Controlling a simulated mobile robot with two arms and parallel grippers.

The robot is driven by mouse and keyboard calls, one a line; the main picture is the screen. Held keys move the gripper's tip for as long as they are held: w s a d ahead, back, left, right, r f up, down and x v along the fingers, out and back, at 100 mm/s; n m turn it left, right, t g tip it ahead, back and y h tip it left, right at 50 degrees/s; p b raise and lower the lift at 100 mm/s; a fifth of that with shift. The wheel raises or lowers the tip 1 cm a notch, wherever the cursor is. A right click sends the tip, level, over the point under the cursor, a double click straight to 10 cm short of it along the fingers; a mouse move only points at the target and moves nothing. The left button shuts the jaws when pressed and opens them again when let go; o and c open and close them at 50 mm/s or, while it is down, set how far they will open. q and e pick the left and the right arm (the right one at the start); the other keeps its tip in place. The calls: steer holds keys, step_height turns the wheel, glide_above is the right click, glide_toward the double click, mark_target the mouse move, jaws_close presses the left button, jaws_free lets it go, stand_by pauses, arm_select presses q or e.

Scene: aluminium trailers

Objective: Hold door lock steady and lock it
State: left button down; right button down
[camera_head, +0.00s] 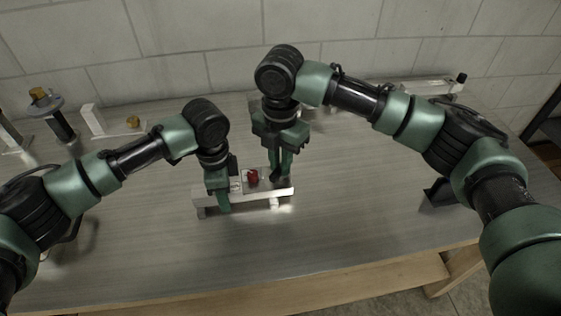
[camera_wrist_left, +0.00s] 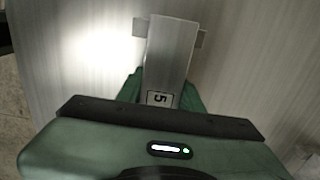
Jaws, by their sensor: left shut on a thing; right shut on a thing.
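The door lock (camera_head: 245,199) is a silver bar-shaped piece lying on the table, with a red part (camera_head: 253,177) on its top plate. My left gripper (camera_head: 222,200) is shut on the left part of the bar. My right gripper (camera_head: 280,176) points down, shut at the lock's right part, just right of the red part. The piece between its fingers is mostly hidden.
The grey table (camera_head: 350,220) is clear in front of the lock. At the back left stand a dark post with a round top (camera_head: 58,120) and a white bracket (camera_head: 93,118). Another silver bar piece (camera_head: 425,87) lies at the back right, near the block wall (camera_head: 230,35).

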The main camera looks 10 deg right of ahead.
steer(key=m, duration=0.4)
steer(key=shift+m, duration=2.5)
steer(key=shift+a, duration=0.1)
steer(key=c, duration=1.4)
jaws_free()
steer(key=shift+o, duration=0.2)
step_height(320, 180, up, 12)
arm_select(q)
steer(key=c, duration=0.8)
jaws_free()
steer(key=shift+c, duration=0.2)
